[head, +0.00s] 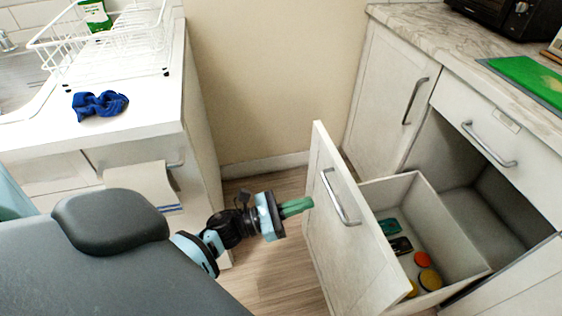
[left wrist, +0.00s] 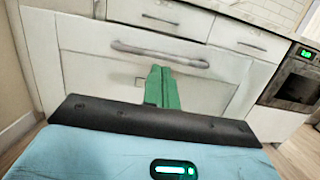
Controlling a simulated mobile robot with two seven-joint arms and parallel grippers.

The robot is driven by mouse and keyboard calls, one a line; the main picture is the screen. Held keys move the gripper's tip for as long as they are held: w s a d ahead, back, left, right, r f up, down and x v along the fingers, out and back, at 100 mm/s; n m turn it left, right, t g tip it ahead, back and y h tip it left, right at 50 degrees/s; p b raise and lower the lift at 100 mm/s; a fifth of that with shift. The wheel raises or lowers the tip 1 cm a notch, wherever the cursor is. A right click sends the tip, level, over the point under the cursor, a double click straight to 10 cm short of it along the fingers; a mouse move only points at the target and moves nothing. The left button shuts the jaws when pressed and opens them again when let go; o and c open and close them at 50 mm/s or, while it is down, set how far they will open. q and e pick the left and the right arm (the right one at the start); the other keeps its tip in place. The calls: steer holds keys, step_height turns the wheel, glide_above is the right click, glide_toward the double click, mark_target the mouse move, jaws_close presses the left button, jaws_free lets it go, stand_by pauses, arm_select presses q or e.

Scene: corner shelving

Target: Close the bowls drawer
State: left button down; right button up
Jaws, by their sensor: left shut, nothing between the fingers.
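A drawer (head: 344,238) under the right counter is pulled far out, its white front towards me with a curved metal handle (head: 336,200). Inside its box lie small teal, black, red and yellow items; I cannot make out bowls. My left gripper (head: 308,203) has green fingers, shut and empty, at the left edge of the drawer front, beside the handle. In the left wrist view the fingers (left wrist: 161,72) point at the drawer front (left wrist: 105,75), just below its handle (left wrist: 160,53). I cannot tell whether they touch it. My right gripper is not in view.
A closed drawer (head: 500,125) with a small label sits above the open one, and a closed cupboard door (head: 390,90) is to its left. The left counter (head: 130,125) holds a blue cloth (head: 99,105) and a dish rack (head: 110,55). Wooden floor (head: 275,265) is clear between them.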

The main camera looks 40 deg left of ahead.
arm_select(q)
steer(key=shift+x, duration=2)
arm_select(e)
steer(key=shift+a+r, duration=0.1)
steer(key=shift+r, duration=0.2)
